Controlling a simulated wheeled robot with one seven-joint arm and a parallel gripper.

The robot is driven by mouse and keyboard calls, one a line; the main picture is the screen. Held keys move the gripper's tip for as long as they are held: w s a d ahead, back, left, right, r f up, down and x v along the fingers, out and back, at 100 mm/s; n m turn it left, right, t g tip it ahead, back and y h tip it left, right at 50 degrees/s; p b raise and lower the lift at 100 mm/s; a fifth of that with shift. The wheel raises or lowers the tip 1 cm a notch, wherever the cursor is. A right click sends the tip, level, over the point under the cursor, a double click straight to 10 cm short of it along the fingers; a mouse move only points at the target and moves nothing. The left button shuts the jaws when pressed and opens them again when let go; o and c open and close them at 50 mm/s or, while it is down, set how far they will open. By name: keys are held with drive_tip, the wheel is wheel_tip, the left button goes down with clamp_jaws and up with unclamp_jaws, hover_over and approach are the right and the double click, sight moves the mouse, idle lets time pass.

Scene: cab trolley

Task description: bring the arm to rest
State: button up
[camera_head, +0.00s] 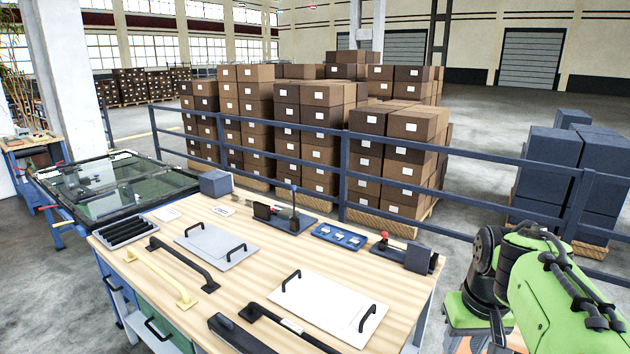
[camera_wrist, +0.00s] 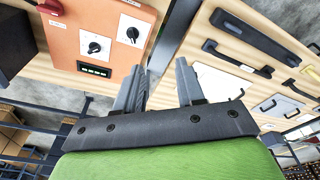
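My gripper (camera_wrist: 160,68) shows in the wrist view with its two dark grey fingers apart and nothing between them. It is open and empty. In the head view my green and black arm is folded at the lower right, beside the right end of the wooden workbench (camera_head: 262,262); the fingers cannot be made out there. In the wrist view an orange panel (camera_wrist: 108,20) with black knobs lies beyond the left finger. The bench top with its handles lies beyond the right finger.
The bench holds a white plate (camera_head: 318,303), a grey plate (camera_head: 205,240), a yellow handle (camera_head: 133,257), black handles and a blue tray (camera_head: 338,236). A blue railing (camera_head: 345,165) runs behind it, with stacked cartons (camera_head: 320,93) beyond. Dark blue boxes (camera_head: 548,160) stand at right.

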drive_tip(key=s+a+t, duration=0.2)
drive_tip(key=s+a, duration=0.3)
drive_tip(key=s, duration=0.4)
drive_tip(key=s+a+t, duration=0.1)
drive_tip(key=s+a, duration=0.5)
drive_tip(key=s, duration=0.3)
drive_tip(key=shift+f+n+t, duration=0.15)
drive_tip(key=shift+n+t, duration=0.25)
